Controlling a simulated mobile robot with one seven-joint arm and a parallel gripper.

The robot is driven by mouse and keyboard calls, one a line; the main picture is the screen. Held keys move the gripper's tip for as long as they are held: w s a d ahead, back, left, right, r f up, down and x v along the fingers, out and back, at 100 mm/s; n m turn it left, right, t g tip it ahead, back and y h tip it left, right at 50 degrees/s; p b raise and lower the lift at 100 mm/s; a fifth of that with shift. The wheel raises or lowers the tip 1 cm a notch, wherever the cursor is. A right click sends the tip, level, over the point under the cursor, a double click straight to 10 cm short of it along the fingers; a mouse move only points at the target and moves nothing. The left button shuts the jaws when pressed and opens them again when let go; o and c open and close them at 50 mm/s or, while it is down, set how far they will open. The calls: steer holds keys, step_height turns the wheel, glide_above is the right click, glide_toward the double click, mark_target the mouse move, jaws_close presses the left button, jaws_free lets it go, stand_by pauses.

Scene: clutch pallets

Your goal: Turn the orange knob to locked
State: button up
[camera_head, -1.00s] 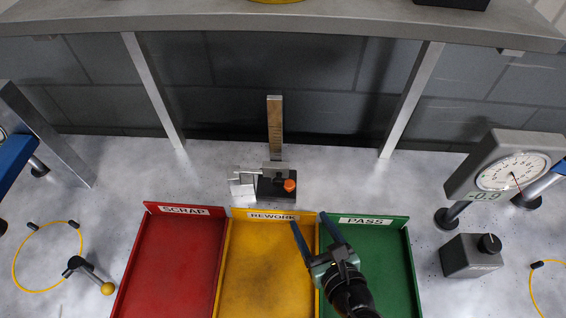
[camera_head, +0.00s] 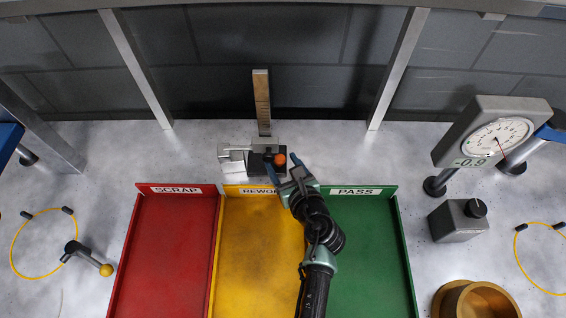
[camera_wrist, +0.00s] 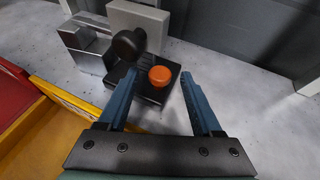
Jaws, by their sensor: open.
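The orange knob (camera_head: 280,160) sits on the dark base of a height gauge (camera_head: 262,105) that stands behind the trays. In the wrist view the orange knob (camera_wrist: 160,76) is a round cap on a black block (camera_wrist: 153,92), with a black round knob (camera_wrist: 129,44) beside it to the upper left. My gripper (camera_head: 285,172) is open and close to the gauge base. In the wrist view its two blue fingers (camera_wrist: 158,88) stand to the left and right of the orange knob, with a visible gap on the right. I cannot tell which way the knob is turned.
Red SCRAP (camera_head: 112,290), yellow REWORK (camera_head: 222,189) and green PASS (camera_head: 400,230) trays lie in front of the gauge. A dial gauge (camera_head: 497,137), a grey box with a black knob (camera_head: 458,220) and a brass bowl (camera_head: 445,300) are at right.

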jaws_close()
stand_by(0.4)
